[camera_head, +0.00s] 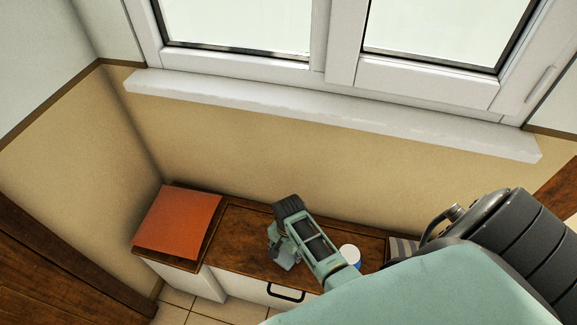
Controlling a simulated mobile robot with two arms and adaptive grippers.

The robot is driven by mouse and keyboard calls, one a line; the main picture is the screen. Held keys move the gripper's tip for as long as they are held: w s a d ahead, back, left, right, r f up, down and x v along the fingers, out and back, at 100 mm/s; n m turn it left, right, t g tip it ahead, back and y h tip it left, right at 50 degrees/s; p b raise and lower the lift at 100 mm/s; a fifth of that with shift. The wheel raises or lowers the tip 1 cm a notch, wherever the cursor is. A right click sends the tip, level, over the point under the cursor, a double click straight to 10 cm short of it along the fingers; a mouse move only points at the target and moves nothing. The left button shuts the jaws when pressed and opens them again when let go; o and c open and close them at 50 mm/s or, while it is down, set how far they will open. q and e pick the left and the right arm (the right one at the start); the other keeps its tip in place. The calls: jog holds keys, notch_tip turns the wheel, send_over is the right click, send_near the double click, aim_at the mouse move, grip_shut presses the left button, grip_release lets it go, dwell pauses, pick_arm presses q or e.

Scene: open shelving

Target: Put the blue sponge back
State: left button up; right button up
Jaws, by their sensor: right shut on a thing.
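My right gripper (281,247) is over the brown wooden top of a low cabinet (246,238), left of a small white and blue container (350,254). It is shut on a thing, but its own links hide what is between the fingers. I cannot make out a blue sponge anywhere in the head view. My left gripper is not in view.
An orange square sheet or pad (178,221) lies on the cabinet's left end. A striped grey item (403,248) is at the right, partly covered by my arm. A white window sill (330,114) juts from the wall above. The cabinet front has a black handle (285,293).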

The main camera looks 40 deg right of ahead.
jog(key=shift+f, duration=0.4)
jog(key=shift+f, duration=0.1)
jog(key=o, duration=1)
notch_tip(320, 180, up, 12)
jog(key=p, duration=0.2)
jog(key=shift+p, duration=0.35)
